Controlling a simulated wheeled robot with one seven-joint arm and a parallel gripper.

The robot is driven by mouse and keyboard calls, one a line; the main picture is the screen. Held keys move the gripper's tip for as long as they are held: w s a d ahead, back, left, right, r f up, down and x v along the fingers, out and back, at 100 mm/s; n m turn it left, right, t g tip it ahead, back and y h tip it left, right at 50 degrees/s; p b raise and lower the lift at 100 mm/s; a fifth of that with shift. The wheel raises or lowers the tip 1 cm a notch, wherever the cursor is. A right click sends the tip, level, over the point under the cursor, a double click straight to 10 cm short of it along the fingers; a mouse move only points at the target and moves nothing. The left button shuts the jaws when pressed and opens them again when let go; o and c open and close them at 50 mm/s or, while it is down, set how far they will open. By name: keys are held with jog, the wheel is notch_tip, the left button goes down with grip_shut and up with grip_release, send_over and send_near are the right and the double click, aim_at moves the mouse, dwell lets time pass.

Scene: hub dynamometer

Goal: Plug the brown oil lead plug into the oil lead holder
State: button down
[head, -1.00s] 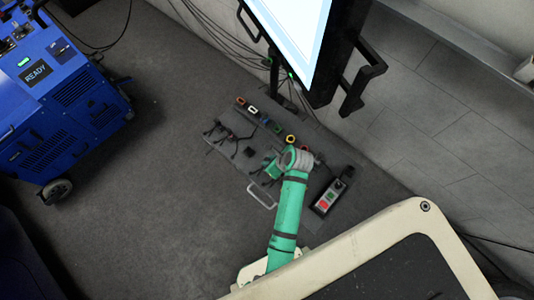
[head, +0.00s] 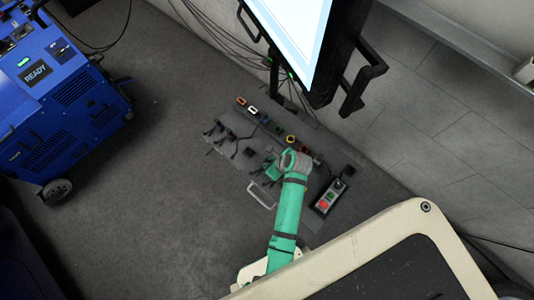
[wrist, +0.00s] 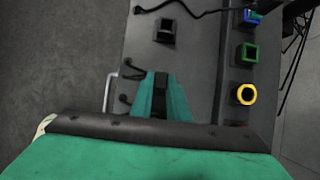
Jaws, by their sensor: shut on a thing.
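My gripper (head: 272,168) is low over the grey panel (head: 226,152) on the floor. In the wrist view my gripper (wrist: 160,82) has its teal fingers closed on a dark plug (wrist: 160,98), which shows as a narrow dark strip between them. Its brown colour cannot be made out. A black square socket block (wrist: 165,30) stands on the panel ahead of the fingers, apart from them. It also shows in the head view (head: 249,153). I cannot tell whether this block is the oil lead holder.
Blue (wrist: 252,16), green (wrist: 248,52) and yellow (wrist: 244,95) sockets line the panel's right side. Several dark leads (head: 214,128) lie at its left end. A button box (head: 330,195) is at right. A screen stand (head: 330,60) rises behind. A blue cart (head: 60,110) stands left.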

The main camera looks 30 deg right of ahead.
jog(key=c, duration=1.6)
grip_release()
jog(key=v, duration=1.1)
